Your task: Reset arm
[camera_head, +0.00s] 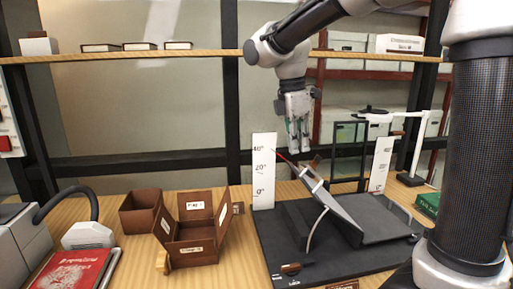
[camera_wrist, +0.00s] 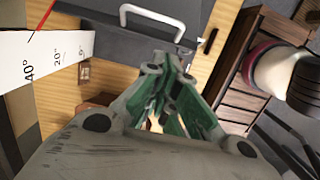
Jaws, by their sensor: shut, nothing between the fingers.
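My gripper (camera_head: 299,141) hangs from my arm above the back of the black platform, pointing down. Its fingers are together with nothing between them. In the wrist view my gripper (camera_wrist: 165,85) shows its green-sided fingers closed over the table. A black stand with a tilted panel (camera_head: 333,203) sits on the platform below and in front of the gripper. A white angle scale (camera_head: 263,172) stands to the left, and its marks also show in the wrist view (camera_wrist: 45,62).
Open brown boxes (camera_head: 191,247) stand on the wooden table at left centre. A red book (camera_head: 72,270) and a grey machine (camera_head: 22,240) are at the left. A white lamp-like stand (camera_head: 416,150) is at the right. A shelf (camera_head: 130,56) runs behind.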

